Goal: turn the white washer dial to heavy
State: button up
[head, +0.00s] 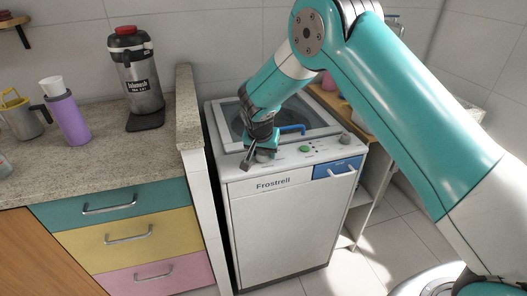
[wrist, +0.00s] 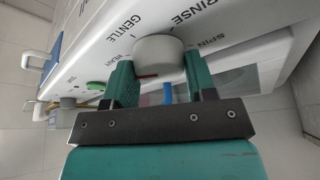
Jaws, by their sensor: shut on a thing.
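The white washer (head: 285,230) stands in the middle of the head view, with a control panel along its top front edge. Its light grey round dial (wrist: 158,52) shows large in the wrist view, between the fingers of my gripper (wrist: 159,72). My gripper is shut on the dial, one finger on each side. A red mark on the dial's side faces the gripper's palm. In the head view my gripper (head: 257,155) largely hides the dial.
A green button (head: 304,149) and another grey knob (head: 345,139) sit farther right on the panel. A blue drawer front (head: 337,168) is below them.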

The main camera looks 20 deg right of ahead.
jog(key=shift+a, duration=0.1)
jog(key=o, duration=0.9)
jog(key=b+v, duration=0.1)
jog(key=v, duration=1.6)
jog(key=shift+r, duration=0.15)
